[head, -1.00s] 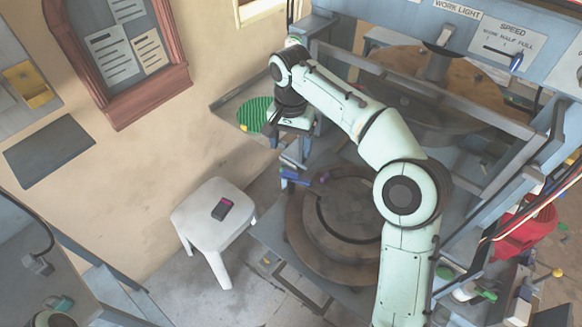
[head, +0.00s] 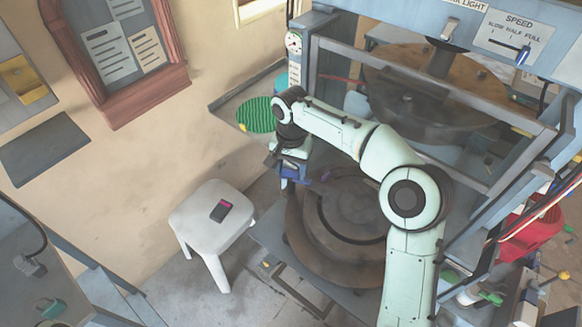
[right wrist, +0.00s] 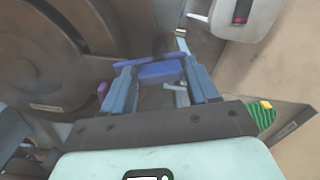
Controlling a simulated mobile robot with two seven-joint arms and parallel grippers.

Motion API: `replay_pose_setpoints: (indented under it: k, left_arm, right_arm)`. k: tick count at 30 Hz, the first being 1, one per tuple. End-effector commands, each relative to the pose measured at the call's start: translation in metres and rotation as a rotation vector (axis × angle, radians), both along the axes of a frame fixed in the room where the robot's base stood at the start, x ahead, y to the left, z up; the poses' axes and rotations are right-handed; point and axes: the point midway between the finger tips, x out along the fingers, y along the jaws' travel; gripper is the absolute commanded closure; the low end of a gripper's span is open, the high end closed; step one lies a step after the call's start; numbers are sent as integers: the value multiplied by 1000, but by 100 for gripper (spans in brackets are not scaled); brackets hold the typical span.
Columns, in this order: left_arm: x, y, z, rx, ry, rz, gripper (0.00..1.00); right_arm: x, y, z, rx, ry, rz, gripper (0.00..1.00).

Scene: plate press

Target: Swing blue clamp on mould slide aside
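The blue clamp (head: 290,174) sits at the left edge of the mould slide (head: 300,247), a dark round plate with a ring-shaped groove. My right gripper (head: 290,162) is just above the clamp in the head view and partly hides it. In the right wrist view, my right gripper (right wrist: 162,76) points at the clamp (right wrist: 160,71) with its fingers spread wide. The clamp's blue bar shows between the fingertips; I cannot tell whether they touch it. A small purple part (right wrist: 102,91) shows beside the left finger. My left gripper is not in view.
A white stool (head: 212,218) with a dark and pink device (head: 221,210) stands to the left. A green ribbed object (head: 255,114) lies on a shelf behind the gripper. The press frame (head: 430,80) rises behind and to the right.

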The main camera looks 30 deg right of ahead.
Motion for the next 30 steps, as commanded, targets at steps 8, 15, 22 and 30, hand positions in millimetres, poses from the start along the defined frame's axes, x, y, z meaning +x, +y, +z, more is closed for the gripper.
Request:
replay_pose_setpoints:
  k: [8, 15, 22, 30]
  left_arm:
    - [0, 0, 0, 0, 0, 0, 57]
    - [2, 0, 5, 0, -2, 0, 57]
    - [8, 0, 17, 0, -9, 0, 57]
    - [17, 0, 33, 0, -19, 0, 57]
  right_arm:
    - [0, 0, 0, 0, 0, 2, 80]
    - [0, 0, 2, -1, -1, 59, 79]
    - [1, 0, 3, -2, -1, 211, 79]
    - [1, 0, 3, -2, 0, 461, 79]
